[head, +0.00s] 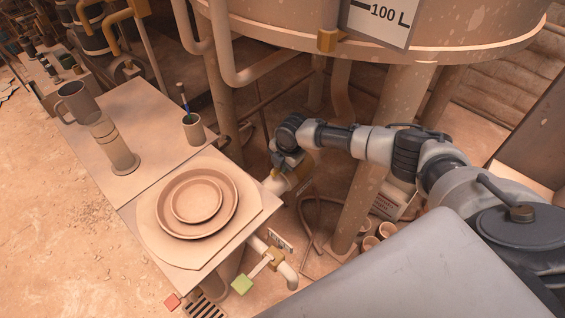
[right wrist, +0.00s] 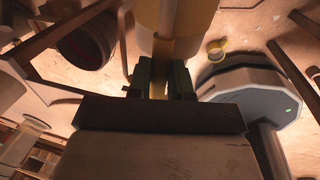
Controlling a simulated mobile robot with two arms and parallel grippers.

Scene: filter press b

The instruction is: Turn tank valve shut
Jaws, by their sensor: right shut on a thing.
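The large tank (head: 440,30) with a "100 L" sign stands at the top of the head view. The tank valve (head: 277,183) sits on a pale pipe beneath it, beside the table's right edge, and is partly hidden by my right gripper (head: 284,163). In the right wrist view the dark fingers (right wrist: 160,82) are shut on a narrow yellow piece (right wrist: 159,88), which looks like the valve's handle. The angle of the handle is hard to tell. My left gripper is not in view.
A table (head: 125,180) at left holds stacked round plates (head: 197,203), a cup with a brush (head: 193,130), a stepped cylinder (head: 118,150) and a mug (head: 77,103). A lower pipe valve has a green-tipped lever (head: 242,285). A tank leg (head: 375,165) stands behind my arm.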

